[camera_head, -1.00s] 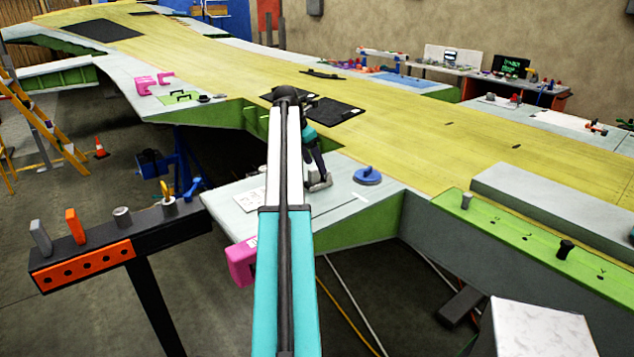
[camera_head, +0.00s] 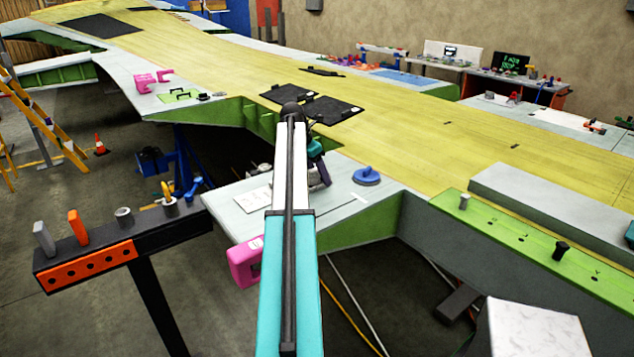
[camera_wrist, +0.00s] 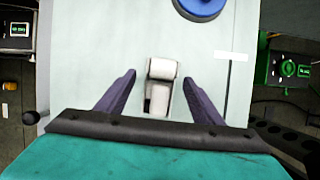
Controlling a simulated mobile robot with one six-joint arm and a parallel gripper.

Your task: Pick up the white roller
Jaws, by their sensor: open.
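The white roller (camera_wrist: 163,69) shows in the wrist view, with a white cylindrical end and a second pale part nearer my wrist, dark between them. It lies on the pale grey panel (camera_wrist: 105,50). My gripper (camera_wrist: 160,77) is open, with one purple finger on each side of the roller and a visible gap on both sides. I cannot tell how high the fingertips are above the panel. In the head view my gripper (camera_head: 318,178) is partly hidden behind my arm over the panel's end, and I cannot make out the roller there.
A blue round suction cup (camera_head: 367,176) sits on the panel, right of my gripper, and also shows in the wrist view (camera_wrist: 201,6). A white sheet (camera_head: 252,201) lies to the left. A pink clamp (camera_head: 243,262) grips the front edge. A dark tool rack (camera_head: 125,235) stands left.

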